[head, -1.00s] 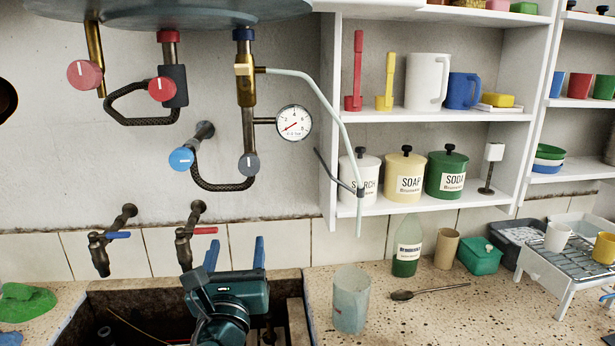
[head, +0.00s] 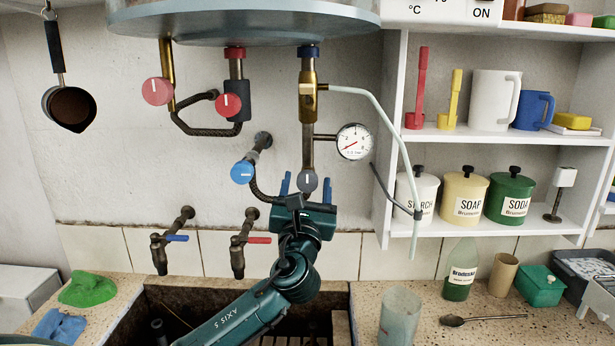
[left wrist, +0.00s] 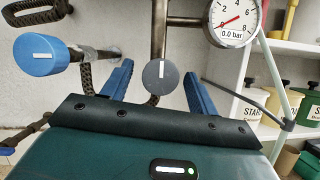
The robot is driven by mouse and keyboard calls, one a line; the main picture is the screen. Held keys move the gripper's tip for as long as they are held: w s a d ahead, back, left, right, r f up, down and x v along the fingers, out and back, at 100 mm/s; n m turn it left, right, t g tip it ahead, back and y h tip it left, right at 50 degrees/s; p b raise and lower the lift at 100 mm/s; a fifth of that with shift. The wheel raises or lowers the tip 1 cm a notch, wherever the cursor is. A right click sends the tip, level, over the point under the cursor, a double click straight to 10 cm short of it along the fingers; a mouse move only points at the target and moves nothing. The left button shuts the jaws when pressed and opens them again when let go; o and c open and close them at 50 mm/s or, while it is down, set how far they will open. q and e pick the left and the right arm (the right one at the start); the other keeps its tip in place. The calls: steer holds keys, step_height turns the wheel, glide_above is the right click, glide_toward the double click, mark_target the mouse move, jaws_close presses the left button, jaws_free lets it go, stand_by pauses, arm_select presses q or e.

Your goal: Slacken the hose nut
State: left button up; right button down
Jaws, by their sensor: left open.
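The hose nut appears to be the grey round piece with a white mark (head: 307,181), at the bottom of the brass and steel pipe (head: 307,135). A dark braided hose (head: 257,190) runs from the valve with the blue knob (head: 242,172) toward it; its lower loop is mostly hidden behind my gripper. My left gripper (head: 307,174) is open, its blue fingers pointing up on either side of the grey piece. In the left wrist view the grey piece (left wrist: 163,77) shows between the two spread fingers, with gaps on both sides. My right gripper is not in view.
A pressure gauge (head: 354,142) sits right of the pipe, reading 0.0 bar in the wrist view. Two taps (head: 160,255) project over the stone trough (head: 345,300) below. A pale tube (head: 385,120) hangs beside the shelf (head: 395,110). A tumbler (head: 399,318) stands right of the trough.

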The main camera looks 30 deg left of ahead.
arm_select(q)
steer(key=shift+x, duration=0.8)
steer(key=shift+c, duration=0.3)
steer(key=c, duration=0.9)
